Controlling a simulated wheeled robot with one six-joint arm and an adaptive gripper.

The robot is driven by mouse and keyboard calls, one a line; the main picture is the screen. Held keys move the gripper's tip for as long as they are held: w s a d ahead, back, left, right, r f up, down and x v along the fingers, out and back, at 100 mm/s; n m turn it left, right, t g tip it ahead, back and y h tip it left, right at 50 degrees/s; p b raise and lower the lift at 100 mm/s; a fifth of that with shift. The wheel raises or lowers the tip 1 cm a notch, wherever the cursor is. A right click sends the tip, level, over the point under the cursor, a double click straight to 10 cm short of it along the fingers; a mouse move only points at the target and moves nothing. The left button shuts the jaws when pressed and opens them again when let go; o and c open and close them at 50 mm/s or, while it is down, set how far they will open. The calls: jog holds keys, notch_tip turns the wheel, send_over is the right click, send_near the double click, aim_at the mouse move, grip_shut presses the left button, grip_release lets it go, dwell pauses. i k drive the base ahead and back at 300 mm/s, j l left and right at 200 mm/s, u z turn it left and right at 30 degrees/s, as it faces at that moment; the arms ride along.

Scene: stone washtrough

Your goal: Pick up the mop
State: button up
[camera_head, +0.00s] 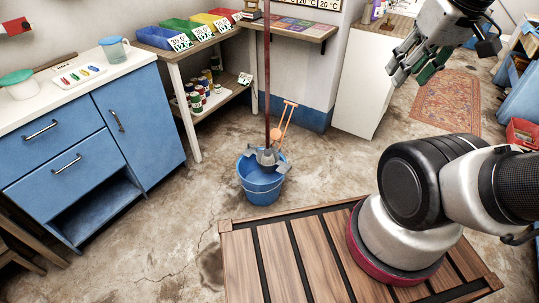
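The mop has a long reddish-brown handle (267,75) that stands nearly upright. Its lower end is in a blue bucket (262,187) on the floor near the picture's middle. The mop head is hidden in the bucket and its grey wringer. The top of the handle runs out of the picture. An orange lever (285,120) rises beside the handle at the bucket. My gripper (412,74) is at the upper right, raised and well apart from the mop, to its right in the picture. Its fingers look spread, with nothing visible between them.
A blue cabinet (95,150) with a white top stands at left. A shelf table (212,45) with coloured bins and cans stands behind the bucket. A wall shelf (300,27) is close behind the handle. The concrete floor (165,225) left of the bucket is clear.

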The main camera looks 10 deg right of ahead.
aim_at(267, 159)
jog(key=i+j+z, duration=0.15)
jog(key=i+j, duration=0.2)
jog(key=i+j+z, duration=0.15)
jog(key=i+j, duration=0.15)
jog(key=j, duration=0.2)
